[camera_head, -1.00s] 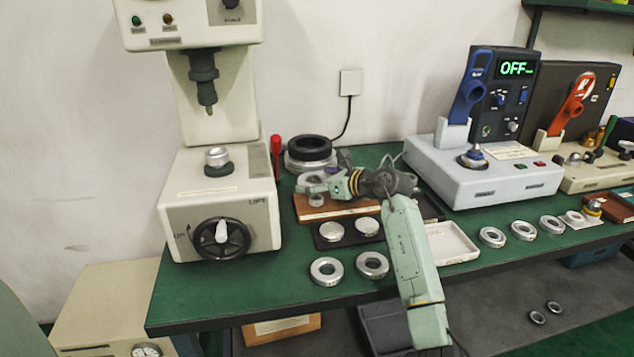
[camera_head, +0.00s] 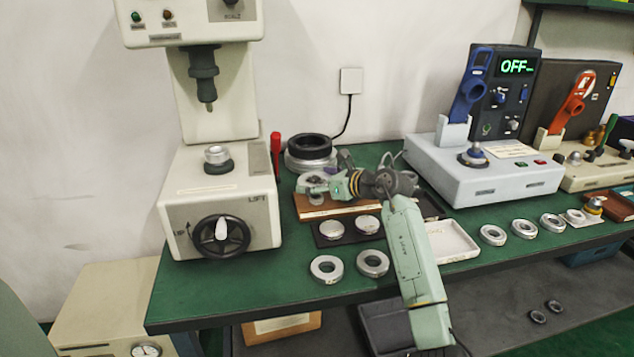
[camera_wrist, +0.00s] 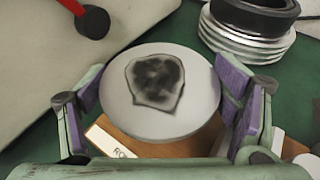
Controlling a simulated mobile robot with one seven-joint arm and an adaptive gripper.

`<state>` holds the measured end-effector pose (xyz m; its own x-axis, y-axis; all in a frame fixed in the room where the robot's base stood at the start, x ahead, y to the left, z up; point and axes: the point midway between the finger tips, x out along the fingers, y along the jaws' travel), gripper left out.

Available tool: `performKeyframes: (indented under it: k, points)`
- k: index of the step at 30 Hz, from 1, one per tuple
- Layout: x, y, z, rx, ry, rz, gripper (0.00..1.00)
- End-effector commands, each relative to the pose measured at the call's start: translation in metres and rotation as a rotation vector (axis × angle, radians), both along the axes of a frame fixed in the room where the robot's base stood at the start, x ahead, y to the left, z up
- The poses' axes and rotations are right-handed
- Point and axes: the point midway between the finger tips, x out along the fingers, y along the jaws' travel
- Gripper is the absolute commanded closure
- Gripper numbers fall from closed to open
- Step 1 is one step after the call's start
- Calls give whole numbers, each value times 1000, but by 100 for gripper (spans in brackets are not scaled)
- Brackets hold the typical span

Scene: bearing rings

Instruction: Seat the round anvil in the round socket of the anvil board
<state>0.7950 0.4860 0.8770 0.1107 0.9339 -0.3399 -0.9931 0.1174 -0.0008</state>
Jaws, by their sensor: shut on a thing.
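The round anvil (camera_wrist: 200,115) is a pale grey disc with a dark, blotchy patch on top. In the wrist view it lies between the purple-padded fingers of my gripper (camera_wrist: 162,100), which is shut on it. The brown wooden anvil board (camera_head: 375,206) lies below my gripper (camera_head: 316,187) in the head view. In the wrist view the board (camera_wrist: 122,146) shows partly, with a white label reading "RO". The disc hides the board underneath, so I cannot see the round socket or tell whether the disc touches the board.
A black tray (camera_head: 349,238) with two silver discs lies in front of the board. Two rings (camera_head: 326,268) lie nearer the edge. A press (camera_head: 220,205) stands left, a black-topped ring stack (camera_head: 310,152) behind, and a white tray (camera_head: 452,242) right.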

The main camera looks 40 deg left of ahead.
Motion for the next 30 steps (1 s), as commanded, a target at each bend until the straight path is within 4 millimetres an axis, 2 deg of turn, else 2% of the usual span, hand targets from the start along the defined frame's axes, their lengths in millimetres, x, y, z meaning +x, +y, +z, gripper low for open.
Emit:
performKeyframes:
  k: [8, 28, 29, 30]
  points:
    - [0, 0, -3, -3, 5, 0, 72]
    - [0, 0, 10, 0, 1, 0, 72]
    - [0, 0, 10, 0, 1, 0, 18]
    - [0, 0, 10, 0, 1, 0, 15]
